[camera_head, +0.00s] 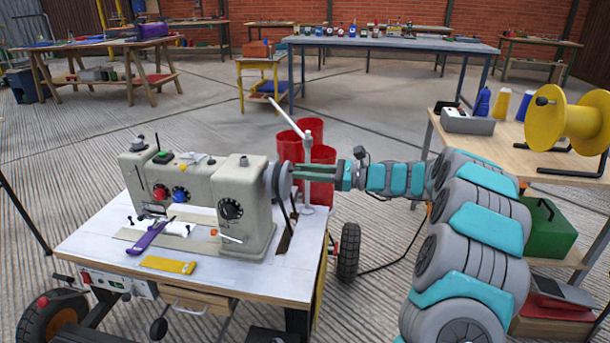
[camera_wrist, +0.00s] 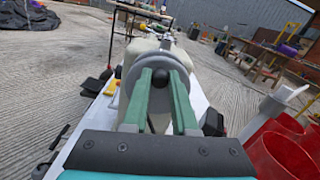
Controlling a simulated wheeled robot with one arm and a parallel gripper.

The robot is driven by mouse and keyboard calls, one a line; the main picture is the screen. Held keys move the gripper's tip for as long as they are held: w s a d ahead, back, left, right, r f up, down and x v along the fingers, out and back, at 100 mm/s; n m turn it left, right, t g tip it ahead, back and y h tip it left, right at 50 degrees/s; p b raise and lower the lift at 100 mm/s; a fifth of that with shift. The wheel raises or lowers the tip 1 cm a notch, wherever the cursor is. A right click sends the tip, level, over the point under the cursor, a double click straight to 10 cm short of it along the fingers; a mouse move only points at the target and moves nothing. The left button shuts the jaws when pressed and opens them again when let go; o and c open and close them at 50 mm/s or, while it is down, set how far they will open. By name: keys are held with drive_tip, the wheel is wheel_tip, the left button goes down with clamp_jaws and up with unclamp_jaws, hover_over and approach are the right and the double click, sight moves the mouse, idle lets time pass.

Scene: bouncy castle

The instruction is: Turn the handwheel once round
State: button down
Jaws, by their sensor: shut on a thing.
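A beige sewing machine (camera_head: 190,190) stands on a white-topped cart (camera_head: 90,240). Its grey handwheel (camera_head: 271,186) is on the right end, and it also shows in the wrist view (camera_wrist: 158,60). My gripper (camera_head: 295,171) reaches in from the right at the wheel's face. In the wrist view its two green fingers (camera_wrist: 160,85) straddle a dark round knob (camera_wrist: 160,77) on the handwheel and are closed on it. The fingers hide part of the wheel.
A purple tool (camera_head: 148,236) and a yellow piece (camera_head: 168,265) lie on the cart top. A bench with a yellow spool (camera_head: 565,120) is at right. The floor behind is partly open.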

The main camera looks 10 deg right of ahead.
sight(287, 193)
drive_tip(key=n+b, duration=0.1)
drive_tip(key=n, duration=0.1)
drive_tip(key=b, duration=0.1)
drive_tip(key=shift+s+a+f+n+b, duration=0.25)
drive_tip(key=shift+s+f+n+b, duration=0.05)
drive_tip(key=shift+s+f+n, duration=0.1)
drive_tip(key=n+b, duration=0.3)
drive_tip(key=s+f+n+b, duration=0.1)
drive_tip(key=shift+a+n+b, duration=0.2)
drive_tip(key=shift+n+b, duration=0.1)
drive_tip(key=shift+b, duration=0.05)
drive_tip(key=n+b, duration=0.1)
drive_tip(key=b, duration=0.1)
drive_tip(key=f+n+b, duration=0.1)
drive_tip(key=n+b, duration=0.1)
drive_tip(key=s+n+b, duration=0.1)
drive_tip(key=n+b, duration=0.1)
drive_tip(key=shift+a+f, duration=0.15)
drive_tip(key=shift+f, duration=0.05)
drive_tip(key=n+b, duration=0.1)
drive_tip(key=n, duration=0.1)
drive_tip(key=f+n+b, duration=0.1)
drive_tip(key=n+b, duration=0.1)
drive_tip(key=shift+n, duration=0.4)
drive_tip(key=shift+w+f+n, duration=0.15)
drive_tip(key=shift+f+n, duration=0.15)
drive_tip(key=shift+n, duration=0.85)
drive_tip(key=shift+w+f+n, duration=0.1)
drive_tip(key=shift+f+n, duration=0.2)
drive_tip(key=shift+n, duration=0.85)
